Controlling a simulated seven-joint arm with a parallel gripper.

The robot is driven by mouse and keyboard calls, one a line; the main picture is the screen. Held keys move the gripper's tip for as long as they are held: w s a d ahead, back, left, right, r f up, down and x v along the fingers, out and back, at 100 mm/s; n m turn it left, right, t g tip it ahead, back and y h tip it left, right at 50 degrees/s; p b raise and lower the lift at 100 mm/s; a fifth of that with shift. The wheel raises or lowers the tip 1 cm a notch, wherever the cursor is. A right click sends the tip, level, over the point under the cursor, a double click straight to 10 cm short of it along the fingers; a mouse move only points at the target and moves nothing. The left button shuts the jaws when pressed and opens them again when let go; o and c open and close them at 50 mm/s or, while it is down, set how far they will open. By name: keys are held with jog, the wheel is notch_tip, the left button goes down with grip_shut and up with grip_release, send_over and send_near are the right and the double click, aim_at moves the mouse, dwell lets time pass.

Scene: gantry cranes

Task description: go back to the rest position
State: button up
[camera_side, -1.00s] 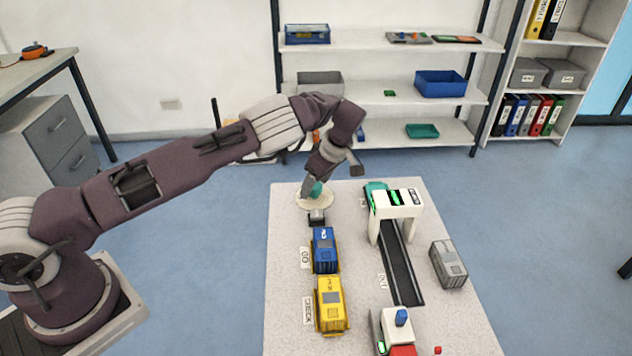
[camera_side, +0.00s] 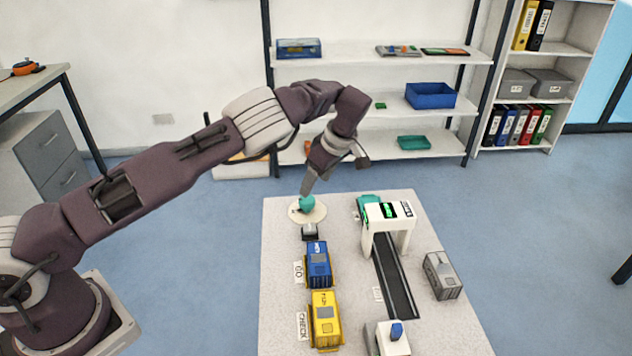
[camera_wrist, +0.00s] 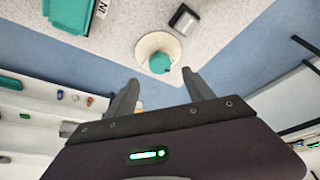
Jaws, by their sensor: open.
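My gripper (camera_side: 305,190) is above the far left end of the table, over a round cream disc (camera_side: 318,214) with a teal knob-like piece (camera_side: 307,203) on it. In the wrist view my gripper (camera_wrist: 165,88) has its two fingers apart with nothing held between them. The teal piece (camera_wrist: 159,63) stands on the cream disc (camera_wrist: 146,45), just beyond the fingertips and apart from them.
A white gantry (camera_side: 388,215) spans a black belt (camera_side: 396,280). A grey container (camera_side: 442,275) lies right. Shelves stand behind.

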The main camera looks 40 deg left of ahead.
jog(key=s+a+r+m+h, duration=0.1)
jog(key=s+a+r+h, duration=0.2)
jog(key=r, duration=0.9)
jog(key=s+d+r+m+t+h, duration=0.25)
jog(key=s+r+m, duration=0.35)
jog(key=s+r, duration=0.75)
jog(key=s+d+f+m+t, duration=0.1)
jog(key=s+m, duration=0.4)
jog(key=s, duration=0.7)
jog(key=s+d+f+m+t+y, duration=0.1)
jog(key=s+d+m+t, duration=0.1)
jog(key=s+m, duration=0.4)
jog(key=s+d, duration=0.1)
jog(key=s, duration=0.4)
jog(key=shift+s, duration=0.35)
